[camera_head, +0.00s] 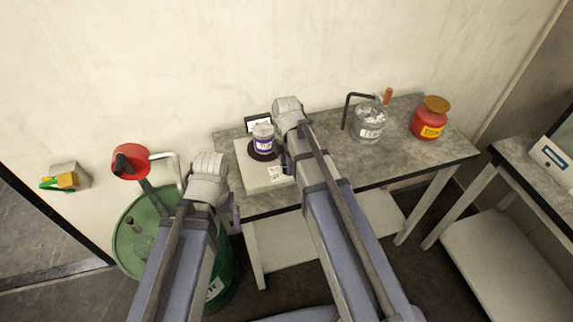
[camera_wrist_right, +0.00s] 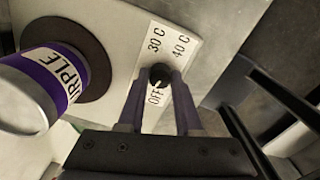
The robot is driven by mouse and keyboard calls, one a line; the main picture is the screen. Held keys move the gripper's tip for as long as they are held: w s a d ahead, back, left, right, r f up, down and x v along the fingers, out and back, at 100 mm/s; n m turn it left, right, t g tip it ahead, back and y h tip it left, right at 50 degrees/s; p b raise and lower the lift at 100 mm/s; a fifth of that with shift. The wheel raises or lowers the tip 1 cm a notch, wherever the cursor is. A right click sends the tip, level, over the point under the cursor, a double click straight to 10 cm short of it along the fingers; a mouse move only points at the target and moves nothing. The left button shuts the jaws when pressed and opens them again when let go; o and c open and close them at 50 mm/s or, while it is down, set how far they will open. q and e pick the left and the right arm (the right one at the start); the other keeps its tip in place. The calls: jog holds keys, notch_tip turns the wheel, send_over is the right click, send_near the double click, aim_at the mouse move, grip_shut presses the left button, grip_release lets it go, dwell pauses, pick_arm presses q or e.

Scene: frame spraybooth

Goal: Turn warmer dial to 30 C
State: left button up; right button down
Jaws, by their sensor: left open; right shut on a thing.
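The white warmer (camera_head: 258,178) stands on the grey table. A can with a purple label (camera_head: 263,137) sits on its dark round plate; the can also shows in the right wrist view (camera_wrist_right: 42,85), its label reading "PURPLE". The black dial (camera_wrist_right: 159,73) is on a white panel marked 30 C, 40 C and OFF. My right gripper (camera_wrist_right: 160,84) is shut on the dial, one finger on each side. A small light mark shows on the dial's OFF side, but its exact setting is hard to read. My left gripper (camera_head: 235,217) is open and empty, low beside the table's left end.
A green drum (camera_head: 138,226) with a red-topped pump stands left of the table. A glass jar (camera_head: 368,122) with a bent black rod and a red container (camera_head: 430,119) stand to the right on the table. A second table (camera_head: 540,178) is at far right.

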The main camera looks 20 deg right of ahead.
jog(key=m, duration=1.2)
jog(key=shift+m, duration=0.4)
jog(key=m, duration=1.2)
jog(key=shift+m, duration=0.3)
jog(key=c, duration=0.6)
grip_release()
jog(key=shift+r, duration=0.1)
